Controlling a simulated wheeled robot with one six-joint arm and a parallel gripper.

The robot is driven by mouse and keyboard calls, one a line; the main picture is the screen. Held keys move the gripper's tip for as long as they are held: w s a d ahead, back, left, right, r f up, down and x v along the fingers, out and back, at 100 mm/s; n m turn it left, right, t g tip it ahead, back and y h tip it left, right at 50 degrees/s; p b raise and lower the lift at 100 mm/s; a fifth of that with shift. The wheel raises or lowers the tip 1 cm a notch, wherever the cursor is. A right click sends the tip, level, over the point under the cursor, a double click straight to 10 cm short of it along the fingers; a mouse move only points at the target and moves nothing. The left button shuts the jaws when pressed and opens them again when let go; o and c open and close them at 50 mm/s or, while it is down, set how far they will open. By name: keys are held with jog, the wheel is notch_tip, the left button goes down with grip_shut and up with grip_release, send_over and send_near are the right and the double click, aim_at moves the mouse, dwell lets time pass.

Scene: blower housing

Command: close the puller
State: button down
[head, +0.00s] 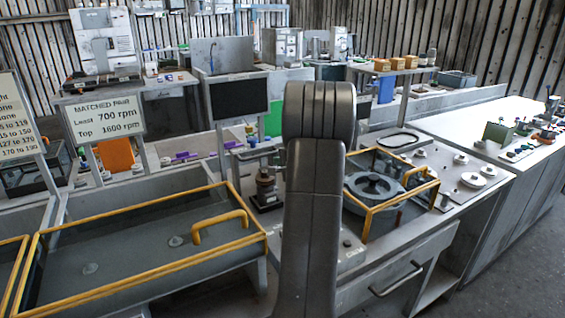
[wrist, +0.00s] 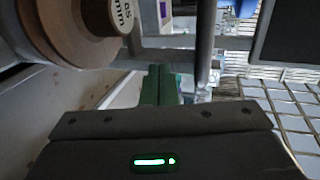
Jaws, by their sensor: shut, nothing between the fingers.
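My gripper (wrist: 160,85) shows in the wrist view as two green fingers side by side, shut and empty. In the head view it is hidden behind my own arm. I cannot tell for certain which thing is the puller. A small upright device with a brown top (head: 265,185) stands on the bench just left of my arm. In the wrist view a round brown part with a "mm" label (wrist: 120,15) is close by at the upper left, apart from the fingers. A bench front with a bar handle (head: 398,280) is at the lower right.
A yellow-framed housing with a grey round wheel (head: 373,187) stands right of my arm. A yellow-edged tray (head: 140,280) fills the left front. A dark screen (head: 238,98) and a "MATCHED PAIR" sign (head: 106,118) stand behind. The floor at the lower right is clear.

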aim_at(273, 156)
jog(key=shift+w+a, duration=0.1)
jog(key=w+a, duration=0.2)
jog(key=w, duration=0.1)
jog(key=shift+w+a, duration=0.1)
jog(key=shift+w, duration=0.1)
jog(key=shift+r, duration=0.15)
dwell(0.3)
